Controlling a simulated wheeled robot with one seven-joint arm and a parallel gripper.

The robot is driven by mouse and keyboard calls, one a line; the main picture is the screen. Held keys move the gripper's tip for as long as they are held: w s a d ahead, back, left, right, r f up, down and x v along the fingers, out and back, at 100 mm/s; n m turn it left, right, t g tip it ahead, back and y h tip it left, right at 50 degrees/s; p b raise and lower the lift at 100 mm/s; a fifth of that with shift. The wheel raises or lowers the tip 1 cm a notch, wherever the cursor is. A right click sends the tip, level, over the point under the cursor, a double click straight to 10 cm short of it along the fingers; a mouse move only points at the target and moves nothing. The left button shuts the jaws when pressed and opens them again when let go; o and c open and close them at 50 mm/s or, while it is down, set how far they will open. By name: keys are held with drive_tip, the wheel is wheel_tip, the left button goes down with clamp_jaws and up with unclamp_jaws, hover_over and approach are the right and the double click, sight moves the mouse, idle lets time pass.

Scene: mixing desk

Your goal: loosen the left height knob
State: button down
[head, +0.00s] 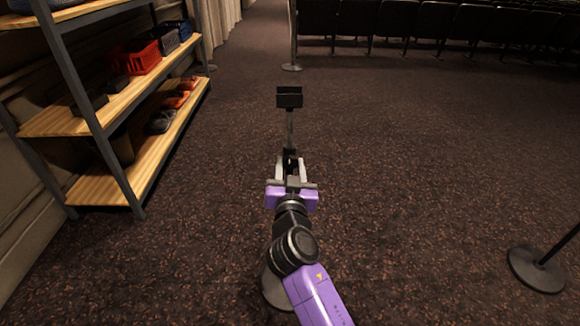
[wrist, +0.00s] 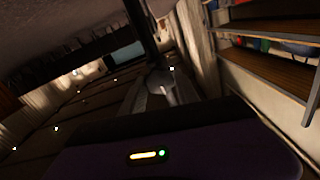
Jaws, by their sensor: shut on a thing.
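A slim stand stands ahead of me in the head view, with a small black box-shaped head (head: 289,97) on a thin upright pole (head: 290,128). A dark collar with the height knob (head: 290,154) sits lower on the pole. My purple gripper (head: 291,168) reaches it there, its two grey fingers shut on the knob. The knob is mostly hidden between the fingers, so its turn cannot be read. The wrist view shows the fingers (wrist: 166,88) closed together at the dark pole (wrist: 141,32). The stand's round base (head: 274,291) shows partly below my arm.
A metal shelf with wooden boards (head: 150,160) stands at left, holding a red crate (head: 139,60) and other items. A post with a round base (head: 537,269) stands at right, another base (head: 291,67) farther back. Rows of dark seats (head: 420,20) line the back. Carpet between is clear.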

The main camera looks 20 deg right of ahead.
drive_tip(key=n, duration=0.4)
drive_tip(key=n+p, duration=0.1)
drive_tip(key=n, duration=0.3)
drive_tip(key=shift+n, duration=0.3)
drive_tip(key=n+p, duration=0.1)
drive_tip(key=n, duration=0.3)
drive_tip(key=shift+n+p, duration=0.95)
drive_tip(key=shift+n, duration=1.15)
drive_tip(key=shift+a, duration=0.1)
drive_tip(key=c, duration=0.9)
unclamp_jaws()
